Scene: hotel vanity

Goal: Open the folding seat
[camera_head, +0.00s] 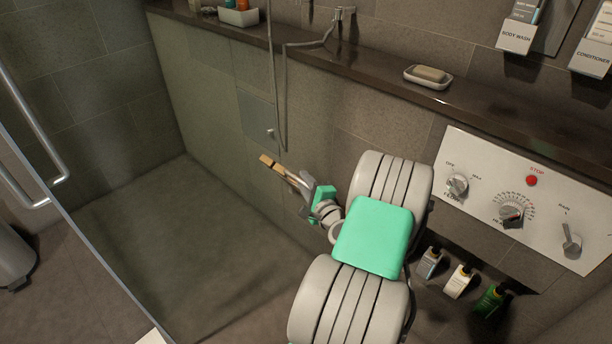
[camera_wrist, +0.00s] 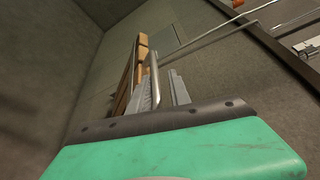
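The folding seat (camera_head: 270,162) shows in the head view as a short strip of light wood beside the stone wall, just beyond my fingertips. In the wrist view, its wooden slats (camera_wrist: 137,66) stand steeply, seen nearly edge-on, with a grey metal tube (camera_wrist: 154,72) beside them. My gripper (camera_head: 296,180) reaches to the seat's near end. In the wrist view, my gripper (camera_wrist: 163,88) has its two ribbed grey fingers apart, and the tube runs down between them. Whether a finger touches the tube is unclear. The seat's hinge and lower part are hidden.
A dark ledge (camera_head: 350,65) runs along the wall, with a soap dish (camera_head: 428,77) on it. A shower hose (camera_head: 272,80) hangs near the seat. A control panel (camera_head: 530,200) and several bottles are at right. The shower floor (camera_head: 190,240) is clear; a glass edge (camera_head: 100,270) bounds it.

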